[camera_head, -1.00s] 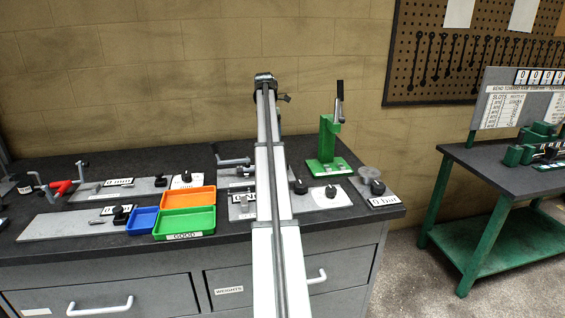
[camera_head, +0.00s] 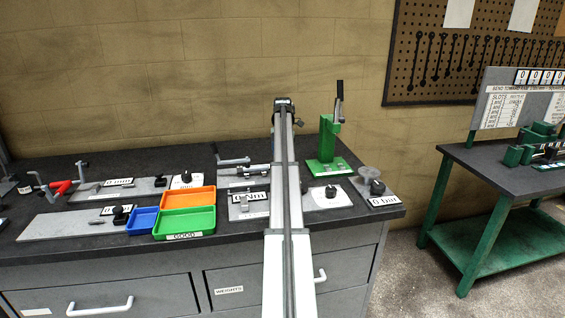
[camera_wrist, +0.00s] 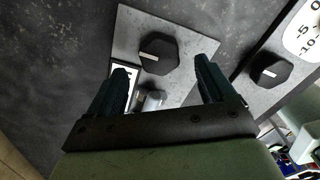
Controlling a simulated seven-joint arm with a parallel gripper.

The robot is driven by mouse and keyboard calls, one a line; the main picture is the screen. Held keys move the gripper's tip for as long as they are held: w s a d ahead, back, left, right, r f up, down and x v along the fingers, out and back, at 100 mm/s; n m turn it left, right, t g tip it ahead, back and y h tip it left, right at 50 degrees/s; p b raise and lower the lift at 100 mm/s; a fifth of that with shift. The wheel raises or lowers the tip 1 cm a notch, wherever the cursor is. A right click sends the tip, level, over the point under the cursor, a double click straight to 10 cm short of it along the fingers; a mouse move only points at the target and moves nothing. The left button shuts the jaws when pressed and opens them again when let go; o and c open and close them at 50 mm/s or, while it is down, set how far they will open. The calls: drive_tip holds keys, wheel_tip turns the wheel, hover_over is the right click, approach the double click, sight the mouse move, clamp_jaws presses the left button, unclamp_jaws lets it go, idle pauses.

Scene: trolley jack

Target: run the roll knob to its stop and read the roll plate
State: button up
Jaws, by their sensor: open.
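In the wrist view my gripper (camera_wrist: 162,70) is open and empty, its two dark fingers apart. A black faceted knob (camera_wrist: 158,54) with a white pointer line sits on a pale plate (camera_wrist: 130,25), just beyond and between the fingertips. I cannot tell whether they are level with it. A second black knob (camera_wrist: 268,71) sits to the right, near a white scale (camera_wrist: 304,30) marked 0, -5 and -10. A partly hidden display plate (camera_wrist: 122,76) lies by the left finger. No label reading "roll" is legible. In the head view my arm hides my gripper.
On the bench stand a green press (camera_head: 327,150), a white-plate knob (camera_head: 331,191), a "0 bar" plate (camera_head: 384,201), a "0 Nm" plate (camera_head: 249,197), and green (camera_head: 185,222), orange (camera_head: 188,199) and blue (camera_head: 142,220) trays. A green table (camera_head: 480,175) stands right.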

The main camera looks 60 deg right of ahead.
drive_tip(key=shift+f, duration=1.9)
drive_tip(key=shift+c, duration=0.5)
drive_tip(key=c, duration=1)
drive_tip(key=shift+o, duration=0.2)
